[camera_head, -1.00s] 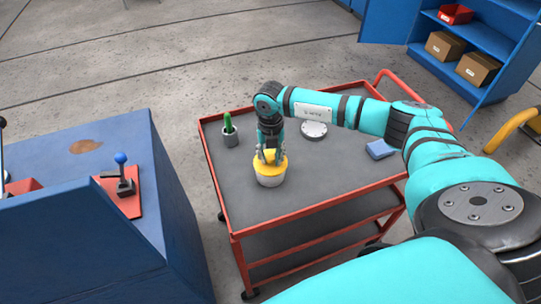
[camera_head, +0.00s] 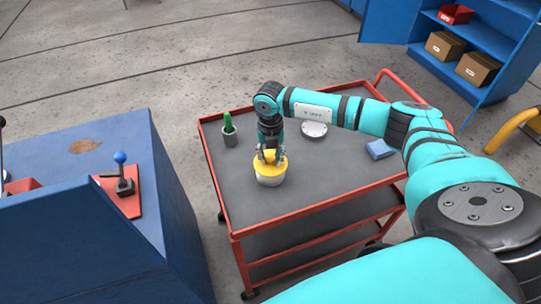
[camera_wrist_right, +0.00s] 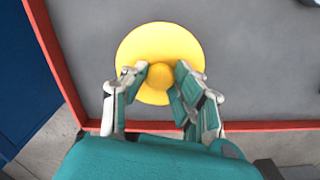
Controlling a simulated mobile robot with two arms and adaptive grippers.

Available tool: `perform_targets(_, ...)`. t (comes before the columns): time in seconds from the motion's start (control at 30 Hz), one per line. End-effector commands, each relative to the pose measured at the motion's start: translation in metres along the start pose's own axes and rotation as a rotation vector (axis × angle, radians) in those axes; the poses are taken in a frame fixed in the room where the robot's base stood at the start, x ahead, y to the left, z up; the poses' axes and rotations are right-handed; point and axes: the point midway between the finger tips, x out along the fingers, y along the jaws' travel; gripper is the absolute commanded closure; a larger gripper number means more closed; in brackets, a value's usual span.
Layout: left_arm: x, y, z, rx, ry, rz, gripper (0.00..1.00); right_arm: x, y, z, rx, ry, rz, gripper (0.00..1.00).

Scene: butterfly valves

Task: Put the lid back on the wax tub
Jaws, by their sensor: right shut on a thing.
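The wax tub (camera_head: 270,180) is a pale, round tub standing on the cart top. The yellow lid (camera_head: 281,169) lies over its mouth in the head view; whether it is fully seated I cannot tell. In the right wrist view the lid (camera_wrist_right: 135,50) is a yellow disc with a round knob (camera_wrist_right: 160,77) in its middle. My right gripper (camera_head: 270,157) points down above the tub. In the right wrist view its fingers (camera_wrist_right: 160,80) are shut on the lid's knob, one on each side. The lid hides the tub there. My left gripper is out of view.
The grey cart top (camera_head: 320,180) has a red rim. A blue bench with a lever (camera_head: 122,170) is at left.

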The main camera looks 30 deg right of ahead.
Motion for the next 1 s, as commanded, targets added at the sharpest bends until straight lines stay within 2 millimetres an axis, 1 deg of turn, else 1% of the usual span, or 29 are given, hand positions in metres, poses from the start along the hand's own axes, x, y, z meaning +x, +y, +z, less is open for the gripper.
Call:
perform_targets(0.43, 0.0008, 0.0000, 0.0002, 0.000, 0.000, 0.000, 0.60, 0.0004, 0.0002, 0.0000, 0.000, 0.000, 0.000, 0.90)
perform_targets(0.47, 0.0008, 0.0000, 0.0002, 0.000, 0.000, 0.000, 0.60, 0.0004, 0.0002, 0.0000, 0.000, 0.000, 0.000, 0.69)
perform_targets(0.6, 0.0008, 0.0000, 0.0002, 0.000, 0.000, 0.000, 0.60, 0.0004, 0.0002, 0.0000, 0.000, 0.000, 0.000, 0.50)
perform_targets(0.63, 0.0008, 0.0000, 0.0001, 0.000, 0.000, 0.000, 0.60, 0.0004, 0.0001, 0.0000, 0.000, 0.000, 0.000, 0.46)
perform_targets(0.67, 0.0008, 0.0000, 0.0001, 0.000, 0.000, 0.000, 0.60, 0.0004, 0.0001, 0.0000, 0.000, 0.000, 0.000, 0.45)
perform_targets(0.83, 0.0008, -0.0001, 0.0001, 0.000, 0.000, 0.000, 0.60, 0.0004, 0.0001, 0.0001, 0.000, 0.000, 0.000, 0.45)
perform_targets(1.0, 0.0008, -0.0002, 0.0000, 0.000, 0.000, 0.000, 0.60, 0.0004, 0.0001, 0.0001, 0.000, 0.000, 0.000, 0.23)
